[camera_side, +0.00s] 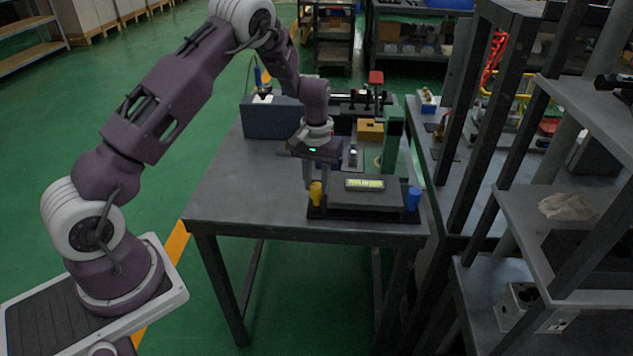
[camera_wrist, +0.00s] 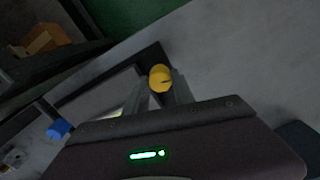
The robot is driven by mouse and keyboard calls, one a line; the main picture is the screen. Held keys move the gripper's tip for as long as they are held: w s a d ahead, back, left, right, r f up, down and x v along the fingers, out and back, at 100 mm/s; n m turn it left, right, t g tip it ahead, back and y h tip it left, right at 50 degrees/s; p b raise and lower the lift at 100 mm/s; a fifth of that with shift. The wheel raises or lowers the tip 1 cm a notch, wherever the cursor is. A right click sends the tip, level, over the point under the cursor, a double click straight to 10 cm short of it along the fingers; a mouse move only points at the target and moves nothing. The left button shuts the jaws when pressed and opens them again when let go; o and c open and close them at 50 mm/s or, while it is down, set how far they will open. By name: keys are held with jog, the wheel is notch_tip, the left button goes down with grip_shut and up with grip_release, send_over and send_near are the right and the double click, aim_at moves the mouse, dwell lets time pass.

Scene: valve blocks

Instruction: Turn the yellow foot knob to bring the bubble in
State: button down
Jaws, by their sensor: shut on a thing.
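The yellow foot knob (camera_side: 316,193) stands at the left end of a dark levelling block (camera_side: 362,212) on the grey table. A blue knob (camera_side: 413,198) stands at its right end. A pale green bubble vial (camera_side: 364,184) lies on top of the block; the bubble's place in it is too small to tell. My gripper (camera_side: 312,180) points down at the yellow knob with its fingers shut on it. In the wrist view, the yellow knob (camera_wrist: 160,78) shows between the fingertips, with a dark mark on its top. The blue knob (camera_wrist: 59,128) is at the lower left there.
Behind the block are a green post (camera_side: 392,145), an orange-brown box (camera_side: 370,130) and a dark grey box (camera_side: 272,118). A shelf rack (camera_side: 560,190) stands close on the right. The table's front left is clear.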

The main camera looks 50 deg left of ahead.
aim_at(317, 185)
dwell(0.3)
jog(key=c, duration=1.1)
grip_release()
jog(key=shift+o, duration=0.2)
notch_tip(317, 185, up, 7)
jog(key=shift+r, duration=0.1)
